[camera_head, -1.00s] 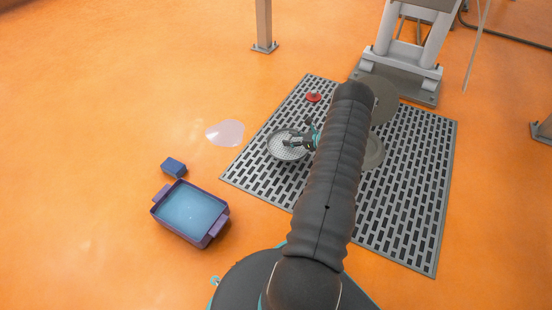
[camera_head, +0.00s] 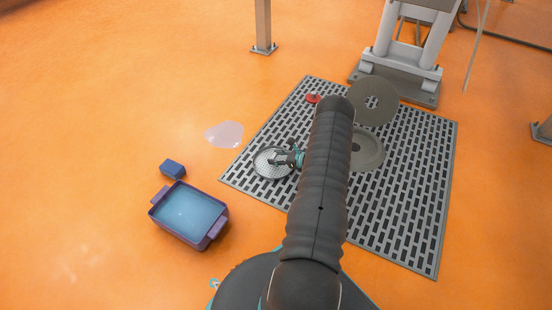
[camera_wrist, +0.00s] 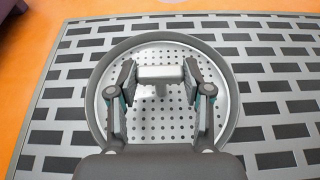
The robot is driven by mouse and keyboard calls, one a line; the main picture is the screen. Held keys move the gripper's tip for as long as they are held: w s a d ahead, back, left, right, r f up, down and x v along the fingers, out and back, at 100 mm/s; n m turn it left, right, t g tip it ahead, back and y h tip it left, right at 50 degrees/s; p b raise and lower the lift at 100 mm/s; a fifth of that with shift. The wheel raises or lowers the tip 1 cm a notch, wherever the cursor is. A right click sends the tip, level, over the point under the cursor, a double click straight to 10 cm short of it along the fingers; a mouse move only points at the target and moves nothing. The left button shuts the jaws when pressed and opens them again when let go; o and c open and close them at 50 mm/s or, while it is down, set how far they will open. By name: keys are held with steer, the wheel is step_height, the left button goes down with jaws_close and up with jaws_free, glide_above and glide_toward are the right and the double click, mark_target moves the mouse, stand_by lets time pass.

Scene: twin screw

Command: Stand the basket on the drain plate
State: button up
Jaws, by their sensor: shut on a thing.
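The basket (camera_head: 272,163) is a round, shallow, perforated metal dish with a dark rim. My gripper (camera_head: 287,158) is shut on its handle. In the wrist view the basket (camera_wrist: 165,128) lies below my gripper (camera_wrist: 158,78), whose fingers grip the two ends of a grey crossbar handle. The basket is over the left part of the grey slotted drain plate (camera_head: 400,228). The slotted plate also shows around the basket in the wrist view (camera_wrist: 285,110). I cannot tell whether the basket touches the plate or hangs just above it.
A purple tub of blue liquid (camera_head: 158,212) and a blue block (camera_head: 173,168) are on the orange floor at left. A pale puddle (camera_head: 225,134) lies beyond them. A red knob (camera_head: 313,98), grey discs (camera_head: 374,98) and a machine stand (camera_head: 410,60) are at the back.

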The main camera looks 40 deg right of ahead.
steer(key=o, duration=1.3)
steer(key=shift+f, duration=0.1)
